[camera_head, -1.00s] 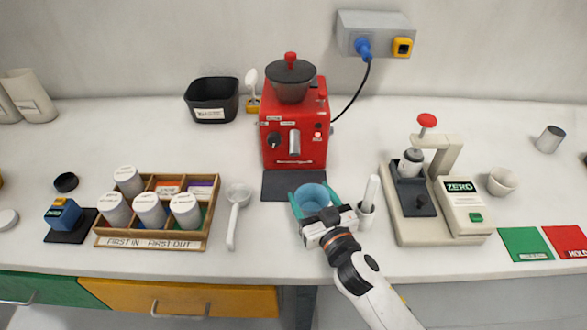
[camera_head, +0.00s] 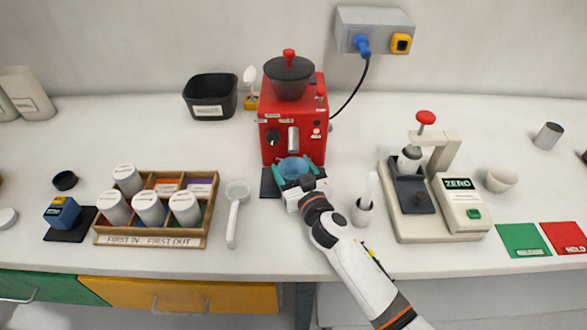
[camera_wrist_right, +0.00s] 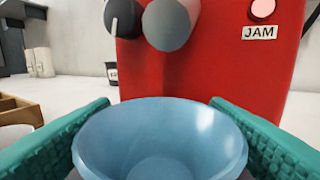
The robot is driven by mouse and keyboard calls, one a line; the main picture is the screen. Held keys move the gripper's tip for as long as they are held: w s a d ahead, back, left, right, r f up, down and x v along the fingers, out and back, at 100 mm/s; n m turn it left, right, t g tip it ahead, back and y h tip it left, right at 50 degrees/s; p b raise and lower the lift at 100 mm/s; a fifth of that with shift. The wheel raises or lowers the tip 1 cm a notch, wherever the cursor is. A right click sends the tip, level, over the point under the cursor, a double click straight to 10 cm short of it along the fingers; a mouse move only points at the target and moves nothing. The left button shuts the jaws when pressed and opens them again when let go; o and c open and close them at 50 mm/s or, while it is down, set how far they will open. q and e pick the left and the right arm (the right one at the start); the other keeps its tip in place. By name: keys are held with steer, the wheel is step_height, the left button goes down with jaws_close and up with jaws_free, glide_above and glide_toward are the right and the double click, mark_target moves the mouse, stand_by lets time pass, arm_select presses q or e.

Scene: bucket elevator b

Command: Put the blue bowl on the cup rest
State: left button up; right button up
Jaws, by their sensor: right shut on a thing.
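The blue bowl (camera_head: 293,166) is upright between the green fingers of my right gripper (camera_head: 295,171), which is shut on it. In the right wrist view the bowl (camera_wrist_right: 160,140) fills the lower middle, with a finger on each side. The bowl is at the front of the red machine (camera_head: 293,130), below its spout. A dark flat pad (camera_head: 268,184) in front of the machine, which looks like the cup rest, is partly hidden by the gripper and bowl. I cannot tell whether the bowl touches the pad. My left gripper is not in view.
A small white holder with a handle in it (camera_head: 362,213) stands just right of my right arm. A white scoop (camera_head: 235,212) and a wooden tray of jars (camera_head: 150,241) are to the left. A press with a scale (camera_head: 430,195) is to the right.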

steer(key=shift+f, duration=0.1)
steer(key=o, duration=1.1)
steer(key=shift+c, duration=0.2)
steer(key=v, duration=1.2)
steer(key=shift+b, duration=0.35)
